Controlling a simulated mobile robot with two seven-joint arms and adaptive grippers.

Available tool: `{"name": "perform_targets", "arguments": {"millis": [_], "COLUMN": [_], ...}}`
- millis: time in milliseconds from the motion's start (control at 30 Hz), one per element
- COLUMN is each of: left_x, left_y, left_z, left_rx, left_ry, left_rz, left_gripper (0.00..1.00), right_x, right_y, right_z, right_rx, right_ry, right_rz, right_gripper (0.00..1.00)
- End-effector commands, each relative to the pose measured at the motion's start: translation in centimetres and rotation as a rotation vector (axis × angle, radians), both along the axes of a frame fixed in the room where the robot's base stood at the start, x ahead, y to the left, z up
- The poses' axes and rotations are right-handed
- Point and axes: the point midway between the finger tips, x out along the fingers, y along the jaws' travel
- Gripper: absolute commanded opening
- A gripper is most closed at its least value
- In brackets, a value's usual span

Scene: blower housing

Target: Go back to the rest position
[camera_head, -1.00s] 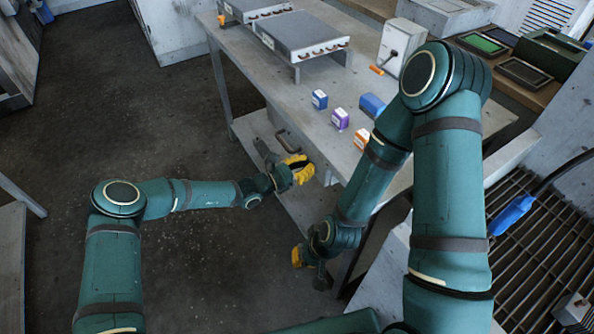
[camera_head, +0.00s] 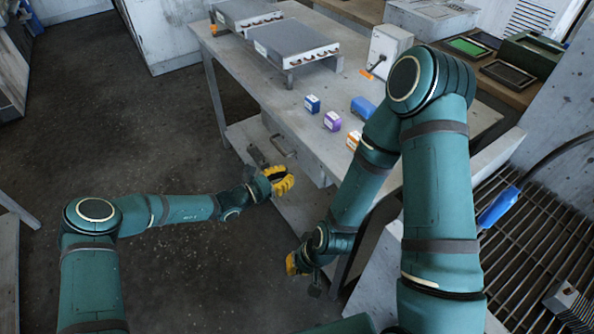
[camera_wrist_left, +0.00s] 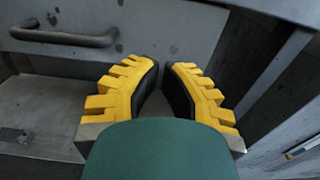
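My left gripper (camera_head: 284,180) has yellow fingers and hangs in front of the grey table's side, over the lower shelf. In the left wrist view its two fingers (camera_wrist_left: 162,66) stand apart with nothing between them, the gap narrow at the tips. My right gripper (camera_head: 291,264) is lower, beside the table's near end. Only a small yellow part of it shows, its fingers cannot be made out, and I see nothing held there.
The grey table (camera_head: 270,95) carries a blue box (camera_head: 312,103), a purple box (camera_head: 332,121), an orange box (camera_head: 353,141), a blue object (camera_head: 362,106) and grey metal units (camera_head: 292,45). A handle (camera_wrist_left: 65,37) is close to the left gripper. The floor (camera_head: 150,140) at left is clear.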

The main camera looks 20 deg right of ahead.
Motion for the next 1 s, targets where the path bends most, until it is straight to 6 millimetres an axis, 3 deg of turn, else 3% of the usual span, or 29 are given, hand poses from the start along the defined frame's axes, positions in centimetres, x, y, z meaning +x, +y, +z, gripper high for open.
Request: {"name": "perform_targets", "arguments": {"millis": [100, 300, 500, 767, 867, 967, 1000], "left_x": [-0.8, -1.9, -2.4, -2.7, -4.2, -8.0, -10.1], "left_y": [2.8, 6.1, 7.7, 7.9, 7.4, 7.0, 7.2], "left_z": [0.2, 0.1, 0.0, 0.0, -0.6, -2.2, -3.1], "left_rx": [0.001, 0.001, 0.0, 0.006, 0.064, 0.219, 0.307], "left_ry": [0.0, 0.0, 0.0, -0.002, -0.018, -0.069, -0.105], "left_rz": [0.003, 0.002, 0.0, -0.005, -0.057, -0.187, -0.259], "left_gripper": [0.0, 0.0, 0.0, 0.0, 0.0, 0.0, 0.0], "right_x": [0.0, -0.2, -0.2, -0.2, -0.2, -0.2, -0.2], "right_y": [0.0, 0.0, 0.0, 0.0, 0.0, 0.0, 0.0], "right_z": [0.8, 1.3, 1.4, 1.4, 1.4, 1.4, 1.4], "right_rx": [0.0, 0.001, 0.001, 0.001, 0.001, 0.001, 0.001], "right_ry": [0.0, 0.004, 0.005, 0.005, 0.005, 0.005, 0.005], "right_rz": [0.0, 0.0, 0.001, 0.001, 0.0, 0.001, 0.001], "right_gripper": [0.0, 0.0, 0.0, 0.0, 0.0, 0.0, 0.0]}}
